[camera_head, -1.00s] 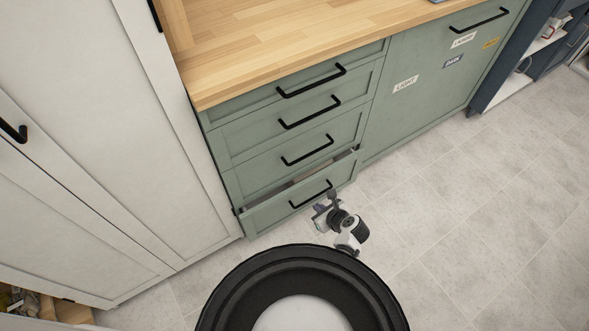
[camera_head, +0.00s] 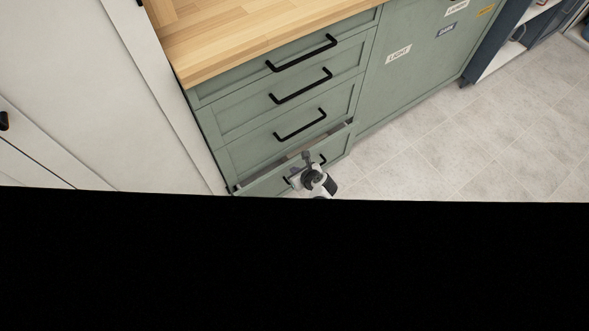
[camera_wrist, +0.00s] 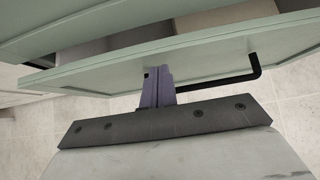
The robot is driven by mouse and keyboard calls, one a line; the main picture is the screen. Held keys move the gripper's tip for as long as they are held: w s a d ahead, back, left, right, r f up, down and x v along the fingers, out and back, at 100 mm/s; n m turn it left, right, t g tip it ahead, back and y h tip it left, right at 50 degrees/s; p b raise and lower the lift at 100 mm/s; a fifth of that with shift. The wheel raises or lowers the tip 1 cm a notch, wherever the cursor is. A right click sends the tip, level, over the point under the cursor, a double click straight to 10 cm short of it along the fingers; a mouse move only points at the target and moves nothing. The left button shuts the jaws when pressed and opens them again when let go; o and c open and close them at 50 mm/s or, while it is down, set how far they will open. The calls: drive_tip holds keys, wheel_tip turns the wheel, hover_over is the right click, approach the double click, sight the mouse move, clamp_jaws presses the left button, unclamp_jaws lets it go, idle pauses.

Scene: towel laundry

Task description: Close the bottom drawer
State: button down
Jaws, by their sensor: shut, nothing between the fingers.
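The bottom drawer (camera_head: 262,184) of the green cabinet is partly open, with a gap along its top edge. In the wrist view its green front (camera_wrist: 205,57) spans the upper part, and the open inside shows behind its rim. Its black handle (camera_head: 287,181) is partly hidden by my gripper; the handle's right end (camera_wrist: 254,68) shows in the wrist view. My gripper (camera_head: 297,170) is at the drawer front, by the handle. In the wrist view its fingers (camera_wrist: 158,80) are shut and empty, with tips at or very near the drawer front; I cannot tell whether they touch.
The drawers above (camera_head: 290,125) look shut. A wooden worktop (camera_head: 250,35) lies over them, and a white cabinet (camera_head: 75,90) stands on the left. Tiled floor (camera_head: 440,140) is clear on the right. A black area hides the lower head view.

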drive_tip(key=shift+w+a, duration=0.25)
drive_tip(key=shift+w, duration=0.1)
